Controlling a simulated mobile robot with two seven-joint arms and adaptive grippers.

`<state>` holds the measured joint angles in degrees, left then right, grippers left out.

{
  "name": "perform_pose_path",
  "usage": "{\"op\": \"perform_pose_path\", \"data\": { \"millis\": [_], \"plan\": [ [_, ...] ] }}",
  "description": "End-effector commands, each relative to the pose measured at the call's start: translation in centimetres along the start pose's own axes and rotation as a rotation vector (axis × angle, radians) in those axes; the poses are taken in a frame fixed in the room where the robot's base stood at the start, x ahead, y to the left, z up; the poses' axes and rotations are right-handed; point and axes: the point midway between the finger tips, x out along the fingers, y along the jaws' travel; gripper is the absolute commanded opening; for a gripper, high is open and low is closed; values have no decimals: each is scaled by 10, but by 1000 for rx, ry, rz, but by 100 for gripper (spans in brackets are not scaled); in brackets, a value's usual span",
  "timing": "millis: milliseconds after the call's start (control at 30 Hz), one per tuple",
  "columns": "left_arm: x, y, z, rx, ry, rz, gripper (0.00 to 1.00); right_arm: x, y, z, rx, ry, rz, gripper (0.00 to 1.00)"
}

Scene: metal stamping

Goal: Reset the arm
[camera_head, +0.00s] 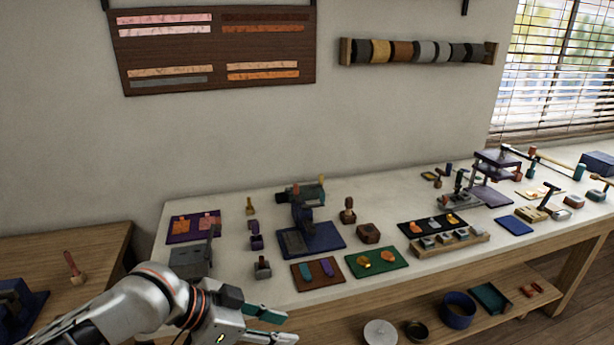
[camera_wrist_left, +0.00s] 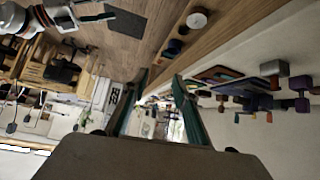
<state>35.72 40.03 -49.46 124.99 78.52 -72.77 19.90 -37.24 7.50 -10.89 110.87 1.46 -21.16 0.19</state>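My left arm comes in from the lower left in the head view. My left gripper (camera_head: 279,326) is in front of the workbench's front edge, its two fingers apart with nothing between them. In the left wrist view the two green-lined fingers (camera_wrist_left: 158,105) also stand apart and empty. The gripper touches none of the things on the bench.
The white-topped workbench (camera_head: 350,205) holds a blue-based press (camera_head: 312,238), a green mat (camera_head: 376,261), a brown mat (camera_head: 318,273) and several small tools. A blue bowl (camera_head: 458,309) stands on the lower shelf. A wooden table (camera_head: 85,243) is at left.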

Motion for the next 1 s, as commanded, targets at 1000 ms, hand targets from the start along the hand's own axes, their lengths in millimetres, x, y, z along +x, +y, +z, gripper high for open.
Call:
{"op": "perform_pose_path", "data": {
  "millis": [1000],
  "plan": [
    [53,21,336,-437,69,-719,29,1,5,16,8,-29,15,40]
  ]
}}
